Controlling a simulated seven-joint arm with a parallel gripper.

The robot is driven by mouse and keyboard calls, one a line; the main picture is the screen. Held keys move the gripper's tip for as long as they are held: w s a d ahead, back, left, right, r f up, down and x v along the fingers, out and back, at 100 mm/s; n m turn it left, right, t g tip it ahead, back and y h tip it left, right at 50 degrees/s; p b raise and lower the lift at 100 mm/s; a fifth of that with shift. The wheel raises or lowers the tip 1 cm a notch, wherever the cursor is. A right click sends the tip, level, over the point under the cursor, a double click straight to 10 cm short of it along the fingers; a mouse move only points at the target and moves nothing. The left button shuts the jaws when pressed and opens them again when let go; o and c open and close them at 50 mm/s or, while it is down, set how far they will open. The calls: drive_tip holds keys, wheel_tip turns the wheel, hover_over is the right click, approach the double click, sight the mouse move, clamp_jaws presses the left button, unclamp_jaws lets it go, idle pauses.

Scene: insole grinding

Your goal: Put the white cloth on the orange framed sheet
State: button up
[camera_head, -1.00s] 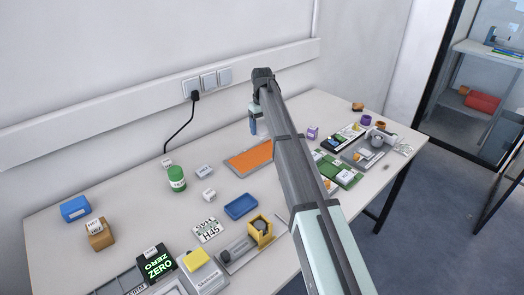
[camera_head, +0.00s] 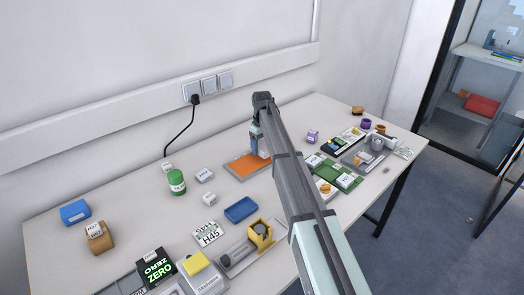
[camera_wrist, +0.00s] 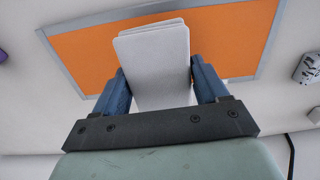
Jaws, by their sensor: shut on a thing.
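The orange framed sheet (camera_head: 245,166) lies flat near the back middle of the table, with a grey frame. It fills much of the wrist view (camera_wrist: 85,55). My gripper (camera_wrist: 157,78) has blue fingers shut on the white cloth (camera_wrist: 158,45), a pale flat piece with rounded corners and stacked edges. In the wrist view the cloth overlaps the orange area inside the frame. In the head view my gripper (camera_head: 256,142) is low at the sheet's right part, with a bit of the cloth beside it. Whether the cloth touches the sheet I cannot tell.
A green cylinder (camera_head: 176,182), a small white box (camera_head: 205,175) and a blue tray (camera_head: 240,209) stand left of and in front of the sheet. A green board (camera_head: 335,176) with parts lies to the right. A black cable (camera_head: 180,135) hangs from the wall socket.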

sight(262, 144)
drive_tip(key=shift+f, duration=1.25)
drive_tip(key=shift+f, duration=0.15)
drive_tip(key=o, duration=1.1)
drive_tip(key=shift+c, duration=0.2)
wheel_tip(262, 144, up, 12)
drive_tip(key=shift+r, duration=0.2)
